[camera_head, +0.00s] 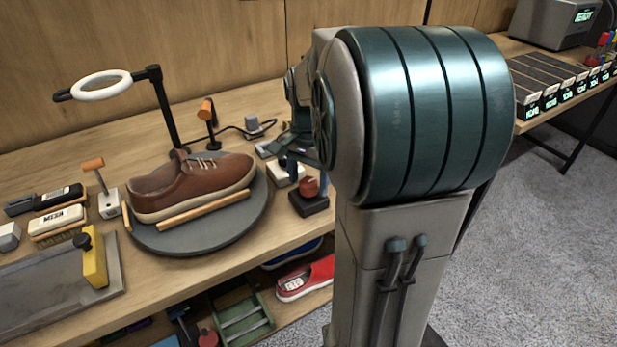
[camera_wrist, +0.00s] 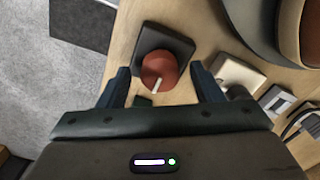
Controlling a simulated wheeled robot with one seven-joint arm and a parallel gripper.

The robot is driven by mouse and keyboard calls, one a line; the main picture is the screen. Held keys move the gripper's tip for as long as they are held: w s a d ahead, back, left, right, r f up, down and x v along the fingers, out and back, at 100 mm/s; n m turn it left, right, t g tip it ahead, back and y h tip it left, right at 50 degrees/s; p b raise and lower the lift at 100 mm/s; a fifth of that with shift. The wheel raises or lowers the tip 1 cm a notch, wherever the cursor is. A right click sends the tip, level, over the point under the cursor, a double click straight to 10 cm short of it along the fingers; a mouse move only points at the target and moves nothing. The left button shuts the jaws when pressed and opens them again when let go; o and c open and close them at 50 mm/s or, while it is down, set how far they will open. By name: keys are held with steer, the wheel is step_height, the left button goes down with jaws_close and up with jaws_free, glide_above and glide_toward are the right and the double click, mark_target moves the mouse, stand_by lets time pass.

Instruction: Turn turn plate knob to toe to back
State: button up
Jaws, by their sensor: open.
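The turn plate (camera_head: 210,238) is a round grey disc on the bench, with a brown shoe (camera_head: 192,184) lying on it between wooden strips. The red-brown knob (camera_head: 308,187) stands on a dark square base at the bench edge, right of the plate. In the wrist view the knob (camera_wrist: 160,70) shows a white mark toward the lower side. My gripper (camera_wrist: 162,82) is open, its two dark fingers apart on either side of the knob. Contact cannot be told. In the head view my arm partly hides the gripper.
A ring lamp (camera_head: 100,85) on a black post stands behind the shoe. Brushes (camera_head: 57,222) and a grey tray with a yellow block (camera_head: 94,262) are at left. A red shoe (camera_head: 306,278) and a green crate (camera_head: 240,318) sit on the shelf below. Grey carpet lies right.

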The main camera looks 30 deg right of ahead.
steer(key=c, duration=1)
steer(key=shift+n, duration=0.4)
steer(key=n+p, duration=0.1)
steer(key=n, duration=0.2)
steer(key=shift+r+n, duration=0.1)
steer(key=shift+n, duration=0.3)
steer(key=n, duration=0.4)
steer(key=shift+n+p, duration=0.3)
steer(key=shift+p, duration=0.05)
steer(key=n, duration=0.4)
steer(key=shift+n+p, duration=0.3)
steer(key=shift+n, duration=1.9)
